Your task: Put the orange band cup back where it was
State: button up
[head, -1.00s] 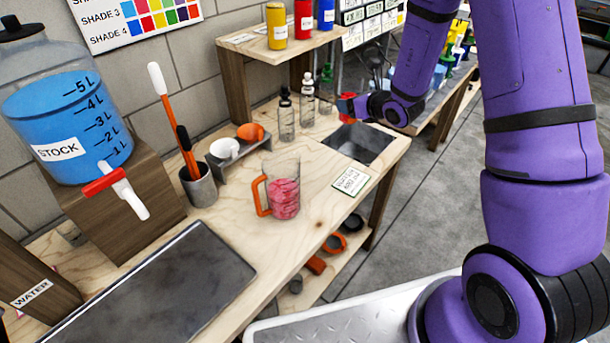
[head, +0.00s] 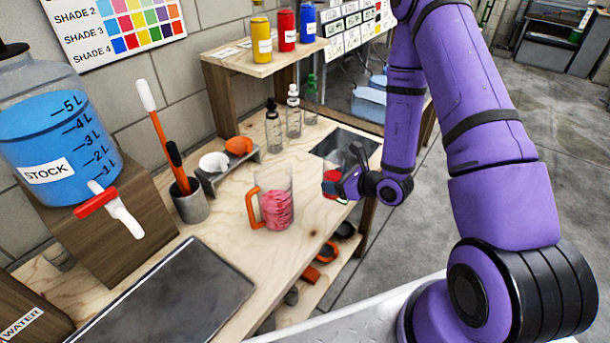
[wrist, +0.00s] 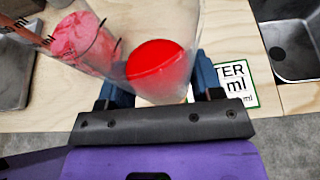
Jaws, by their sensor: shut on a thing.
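My gripper (head: 345,187) is shut on a clear cup (wrist: 165,35) with red in it. The cup is also seen in the head view (head: 332,176), near the right edge of the wooden bench, just in front of the sink. In the wrist view the cup stands between the two fingers, and its red content (wrist: 158,70) shows through the clear wall. I cannot make out an orange band on it; the fingers hide part of its side. Whether its base touches the bench cannot be told.
A jug (head: 276,205) with pink liquid and an orange handle stands left of my gripper. A white cup (head: 213,162) and an orange cup (head: 238,145) sit on a small rack. A sink (head: 330,146) and clear bottles (head: 273,130) lie behind. A label card (wrist: 236,84) lies by the gripper.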

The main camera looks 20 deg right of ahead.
jog(key=shift+w+d+r+x, duration=0.1)
jog(key=shift+w+d+x, duration=0.2)
jog(key=shift+x, duration=1.85)
jog(key=shift+w+d+r+x, duration=0.1)
jog(key=shift+w+d+x, duration=0.15)
jog(key=shift+x, duration=1.85)
jog(key=shift+w+d+r+x, duration=0.1)
jog(key=shift+w+d+x, duration=0.2)
jog(key=shift+x, duration=1.85)
jog(key=shift+s+f, duration=0.1)
jog(key=shift+f, duration=0.05)
jog(key=o, duration=1.1)
